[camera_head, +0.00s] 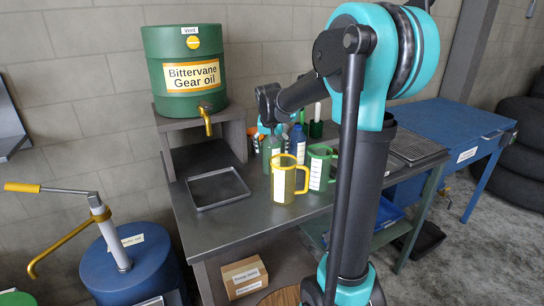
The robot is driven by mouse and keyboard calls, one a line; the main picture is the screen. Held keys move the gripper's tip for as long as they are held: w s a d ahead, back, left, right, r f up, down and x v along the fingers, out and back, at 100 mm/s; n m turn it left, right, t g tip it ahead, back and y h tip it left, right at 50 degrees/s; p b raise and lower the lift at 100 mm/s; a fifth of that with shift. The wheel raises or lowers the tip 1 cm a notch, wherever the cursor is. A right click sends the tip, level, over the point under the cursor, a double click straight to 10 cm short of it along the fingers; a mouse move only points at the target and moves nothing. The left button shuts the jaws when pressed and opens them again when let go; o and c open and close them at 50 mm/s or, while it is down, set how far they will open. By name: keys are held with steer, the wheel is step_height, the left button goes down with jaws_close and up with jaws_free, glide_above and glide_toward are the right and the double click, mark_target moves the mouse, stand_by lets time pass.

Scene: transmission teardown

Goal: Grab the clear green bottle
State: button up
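A greenish bottle (271,152) stands upright on the grey workbench (235,222), behind the yellow-handled jug. It looks dull green, and I cannot tell how clear it is. A blue bottle (297,146) stands just to its right, with a green neck or cap showing behind. My gripper (268,130) is small and far off at the end of my arm, at about the height of the bottle tops. It appears just above or around the greenish bottle's top. Its fingers are mostly hidden, and I cannot tell whether they touch the bottle.
A yellow jug (284,181) and a green jug (319,167) stand in front of the bottles. An empty black tray (218,199) lies to the left. A green gear-oil drum (187,98) with a brass tap sits on a stand behind. A blue bench (440,128) is at right.

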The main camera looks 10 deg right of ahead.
steer(key=c, duration=0.9)
steer(key=shift+r, duration=0.2)
